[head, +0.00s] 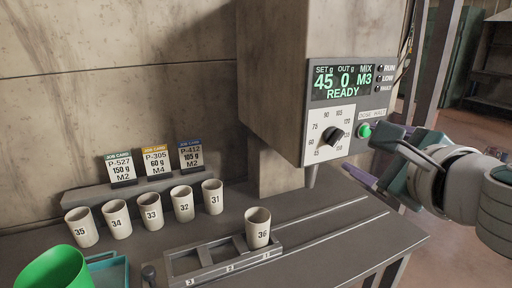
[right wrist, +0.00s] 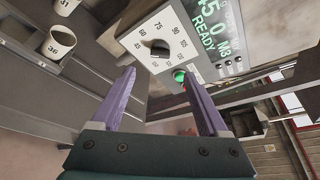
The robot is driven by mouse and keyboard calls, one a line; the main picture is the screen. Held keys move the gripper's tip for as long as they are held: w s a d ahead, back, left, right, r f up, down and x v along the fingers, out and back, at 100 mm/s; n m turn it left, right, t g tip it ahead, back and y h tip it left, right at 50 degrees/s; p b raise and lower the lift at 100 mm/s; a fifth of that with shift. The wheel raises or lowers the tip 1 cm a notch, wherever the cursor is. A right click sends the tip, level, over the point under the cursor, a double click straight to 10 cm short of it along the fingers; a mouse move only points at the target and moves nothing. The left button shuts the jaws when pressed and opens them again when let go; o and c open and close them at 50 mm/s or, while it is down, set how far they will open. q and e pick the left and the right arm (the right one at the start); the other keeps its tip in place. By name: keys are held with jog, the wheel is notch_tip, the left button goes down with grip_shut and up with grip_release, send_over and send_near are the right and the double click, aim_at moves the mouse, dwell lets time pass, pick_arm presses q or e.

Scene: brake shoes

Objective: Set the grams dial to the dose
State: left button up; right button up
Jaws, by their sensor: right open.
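The grams dial (head: 334,138) is a dark round knob on a white scale plate on the dosing machine (head: 290,90). The display (head: 342,81) reads SET 45, OUT 0, MIX M3, READY. The dial also shows in the right wrist view (right wrist: 159,49), ahead of the fingers, its pointer toward the 45 side. My right gripper (right wrist: 158,82) is open and empty, apart from the dial; in the head view it is right of the panel. Three job cards stand at the back: P-527 150 g M2 (head: 121,169), P-305 60 g M4 (head: 156,162), P-412 105 g M2 (head: 190,155).
The green dose button (head: 364,131) sits right of the dial, close to my right fingers. Cup 36 (head: 257,228) stands in the right end of the slotted rack (head: 215,268). Several numbered cups stand in a row behind it. A green bin (head: 50,268) is at front left.

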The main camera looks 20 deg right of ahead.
aim_at(339, 139)
jog(key=b+x, duration=0.1)
jog(key=x, duration=0.8)
jog(key=shift+d, duration=0.1)
grip_shut()
dwell(0.4)
